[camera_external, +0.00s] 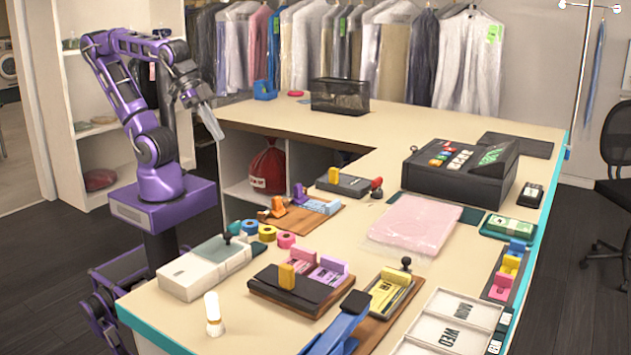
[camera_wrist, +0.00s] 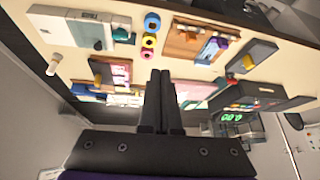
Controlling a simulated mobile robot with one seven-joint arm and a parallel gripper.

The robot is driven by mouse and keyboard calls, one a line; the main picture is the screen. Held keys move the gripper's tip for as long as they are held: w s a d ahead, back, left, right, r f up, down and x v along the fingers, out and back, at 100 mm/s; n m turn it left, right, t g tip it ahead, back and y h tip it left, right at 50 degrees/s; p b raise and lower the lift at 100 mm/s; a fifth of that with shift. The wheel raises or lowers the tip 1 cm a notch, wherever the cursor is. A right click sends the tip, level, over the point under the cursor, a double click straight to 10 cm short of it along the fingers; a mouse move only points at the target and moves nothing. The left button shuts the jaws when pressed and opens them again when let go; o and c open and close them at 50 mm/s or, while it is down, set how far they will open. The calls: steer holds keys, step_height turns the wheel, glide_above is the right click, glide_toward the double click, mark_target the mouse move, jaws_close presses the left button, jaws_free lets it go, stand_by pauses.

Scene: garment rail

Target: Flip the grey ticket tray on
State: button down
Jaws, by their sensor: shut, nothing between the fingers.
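My gripper (camera_external: 214,128) is raised in the air left of the counter, fingers together and empty. In the wrist view its closed fingers (camera_wrist: 161,78) point toward the counter, touching nothing. I cannot tell for certain which item is the grey ticket tray. A dark grey flat tray (camera_external: 352,186) with an upright yellow piece lies near the counter's inner corner; it also shows in the wrist view (camera_wrist: 258,54). A dark tray (camera_external: 292,297) with a yellow block and pink and purple tickets lies nearer the front.
A pale box-shaped device (camera_external: 190,274), tape rolls (camera_external: 286,240) and a white brush (camera_external: 213,315) are at front left. A wooden board (camera_external: 310,215) with coloured blocks, a pink wrapped garment (camera_external: 415,222) and the register (camera_external: 460,172) crowd the counter. Hung garments line the back.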

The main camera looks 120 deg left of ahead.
steer(key=w+r+n+y+b, duration=0.1)
steer(key=w+r+n, duration=0.25)
steer(key=w, duration=0.75)
steer(key=w+r+n+y+b, duration=0.1)
steer(key=w+r+n+b, duration=0.2)
steer(key=w, duration=0.7)
steer(key=w+a+r+n+t+h+p, duration=0.1)
steer(key=w+a+r+n+t+h, duration=0.1)
steer(key=w+a+r+h, duration=0.35)
steer(key=w+a+f+m+h, duration=0.1)
steer(key=w+a+f+m, duration=0.1)
steer(key=w+a+f, duration=0.55)
steer(key=w+f+m, duration=0.2)
steer(key=w+f, duration=0.2)
steer(key=f, duration=0.3)
steer(key=w+f+m+g+p, duration=0.1)
steer(key=w+f, duration=0.4)
steer(key=f, duration=0.3)
steer(key=shift+d+f+m+g, duration=0.3)
steer(key=shift+d+m, duration=0.05)
